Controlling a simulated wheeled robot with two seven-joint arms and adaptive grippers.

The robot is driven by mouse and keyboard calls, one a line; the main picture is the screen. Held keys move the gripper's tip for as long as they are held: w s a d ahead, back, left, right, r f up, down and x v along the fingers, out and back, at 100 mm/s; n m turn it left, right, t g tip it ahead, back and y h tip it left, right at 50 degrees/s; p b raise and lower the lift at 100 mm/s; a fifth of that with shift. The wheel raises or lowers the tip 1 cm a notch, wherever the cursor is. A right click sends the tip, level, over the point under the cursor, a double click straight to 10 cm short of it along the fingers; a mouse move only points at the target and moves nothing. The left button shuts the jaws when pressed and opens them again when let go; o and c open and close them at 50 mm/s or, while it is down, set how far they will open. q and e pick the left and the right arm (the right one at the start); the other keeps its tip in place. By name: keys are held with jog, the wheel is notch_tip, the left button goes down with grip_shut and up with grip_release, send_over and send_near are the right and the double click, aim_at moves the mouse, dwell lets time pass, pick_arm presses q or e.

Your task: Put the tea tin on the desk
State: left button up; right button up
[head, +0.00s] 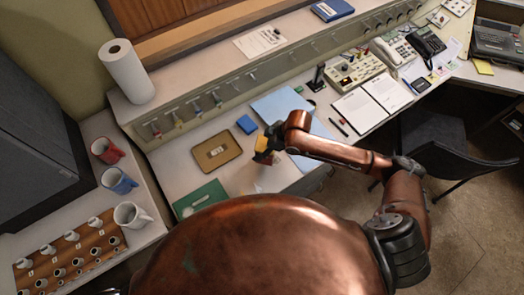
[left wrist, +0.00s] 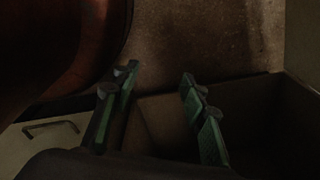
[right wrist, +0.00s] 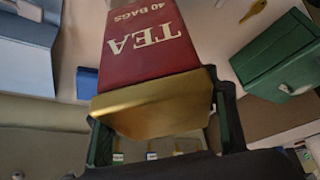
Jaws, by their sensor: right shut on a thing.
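The tea tin is a red box with "TEA 40 BAGS" lettering and a gold end; it fills the upper middle of the right wrist view (right wrist: 152,45). My right gripper (right wrist: 165,125) is shut on the tin, with a finger on either side of its gold end. In the head view my right gripper (head: 266,156) is over the desk (head: 172,172), and only a small gold part of the tin (head: 262,143) shows. I cannot tell whether the tin touches the desk. My left gripper (left wrist: 160,105) is open and empty, seen only in the left wrist view.
On the desk are a brown tray (head: 217,151), a small blue box (head: 246,124), a green box (head: 200,199), a light blue folder (head: 280,104) and an open book (head: 372,103). Mugs (head: 119,181) stand at left. A bin-like container (left wrist: 165,125) lies below my left gripper.

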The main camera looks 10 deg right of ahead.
jog(key=shift+w+d+f, duration=0.45)
jog(key=shift+f, duration=0.3)
jog(key=shift+d+f, duration=0.1)
jog(key=shift+f, duration=1.5)
jog(key=shift+f, duration=0.1)
jog(key=o, duration=1.3)
jog(key=v, duration=1.2)
jog(key=shift+p, duration=0.35)
